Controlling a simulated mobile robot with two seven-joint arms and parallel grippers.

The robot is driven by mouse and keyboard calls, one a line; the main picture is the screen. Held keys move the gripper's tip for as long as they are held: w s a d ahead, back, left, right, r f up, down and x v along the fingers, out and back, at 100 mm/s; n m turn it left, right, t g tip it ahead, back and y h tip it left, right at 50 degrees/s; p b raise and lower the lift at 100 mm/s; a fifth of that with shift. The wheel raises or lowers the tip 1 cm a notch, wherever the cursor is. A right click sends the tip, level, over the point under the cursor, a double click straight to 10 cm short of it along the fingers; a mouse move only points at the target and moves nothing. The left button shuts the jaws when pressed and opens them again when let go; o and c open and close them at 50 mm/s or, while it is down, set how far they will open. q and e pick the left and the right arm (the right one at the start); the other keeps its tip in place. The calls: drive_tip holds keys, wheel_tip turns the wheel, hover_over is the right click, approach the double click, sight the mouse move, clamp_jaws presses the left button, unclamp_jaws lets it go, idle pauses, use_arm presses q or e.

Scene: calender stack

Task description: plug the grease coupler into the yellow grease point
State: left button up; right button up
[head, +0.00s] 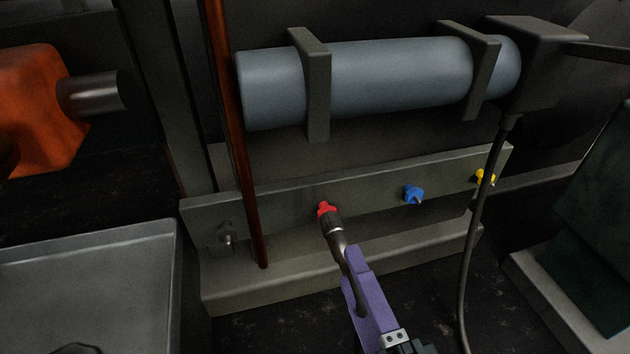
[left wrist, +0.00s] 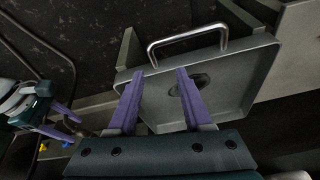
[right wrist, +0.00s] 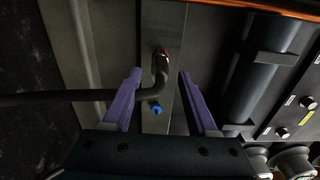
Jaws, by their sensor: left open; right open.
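The grease coupler (head: 336,238) is a metal and dark piece on a hose. Its end meets the red grease point (head: 326,209); the right wrist view shows this too. The yellow grease point (head: 485,177) is at the plate's right end, partly behind a hanging black hose. The blue grease point (head: 413,194) lies between them. My right gripper (right wrist: 160,74) is open, its purple fingers on either side of the coupler and hose; I cannot tell if they touch. My left gripper (left wrist: 160,73) is open and empty over a grey tray, outside the head view.
The grey tray (head: 90,256) at lower left has a handle (left wrist: 186,38) and a dark round thing inside. A bare metal fitting (head: 227,235) and a rusty upright rod (head: 232,130) are at the plate's left. A grey-blue cylinder (head: 390,78) runs above the plate.

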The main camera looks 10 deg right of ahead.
sight(338, 243)
drive_tip(key=shift+w+a+b, duration=0.15)
drive_tip(key=shift+w+b, duration=0.15)
drive_tip(key=shift+w, duration=2.7)
clamp_jaws()
